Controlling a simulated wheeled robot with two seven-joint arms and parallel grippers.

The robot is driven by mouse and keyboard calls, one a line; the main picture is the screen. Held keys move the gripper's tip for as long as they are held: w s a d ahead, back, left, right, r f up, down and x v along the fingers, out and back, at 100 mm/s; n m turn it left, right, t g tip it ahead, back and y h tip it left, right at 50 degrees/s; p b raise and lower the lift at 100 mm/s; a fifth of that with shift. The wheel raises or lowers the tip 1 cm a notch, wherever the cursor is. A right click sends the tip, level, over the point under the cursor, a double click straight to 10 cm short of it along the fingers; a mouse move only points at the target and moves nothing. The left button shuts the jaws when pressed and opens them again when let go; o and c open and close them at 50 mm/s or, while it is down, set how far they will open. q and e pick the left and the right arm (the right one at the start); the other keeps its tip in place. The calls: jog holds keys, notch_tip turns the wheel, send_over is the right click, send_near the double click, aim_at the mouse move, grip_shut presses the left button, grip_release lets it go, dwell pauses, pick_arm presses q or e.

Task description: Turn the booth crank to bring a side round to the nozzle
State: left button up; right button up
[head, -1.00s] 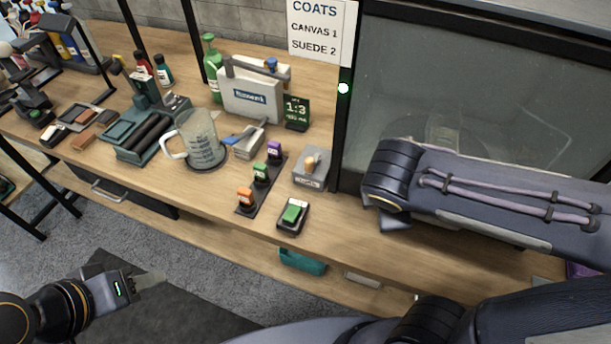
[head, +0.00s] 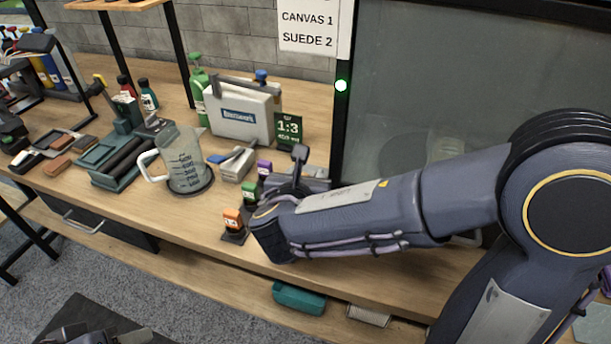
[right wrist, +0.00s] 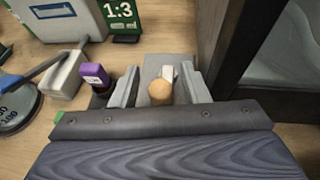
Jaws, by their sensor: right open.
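The booth crank's round wooden knob (right wrist: 160,93) shows in the right wrist view, with its grey base behind it. My right gripper (right wrist: 160,88) is open, one finger on each side of the knob; I cannot tell whether either touches it. The booth's glass front (head: 430,70) stands at the right, with a faint round shape and a pale form inside. I cannot make out the nozzle. My left gripper (head: 85,336) is cut off at the bottom left edge, its jaws unclear.
Purple (right wrist: 95,76), green and orange (head: 232,219) capped bottles stand close left of the right gripper. A measuring jug (head: 185,165), a white canister (head: 240,115) and a 1:3 sign (head: 288,128) stand farther left. The booth's dark post (head: 342,130) rises close by.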

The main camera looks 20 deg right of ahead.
jog(key=shift+w+d+f, duration=0.1)
jog(key=shift+w+d, duration=0.05)
jog(key=shift+w, duration=0.05)
grip_shut()
dwell(0.3)
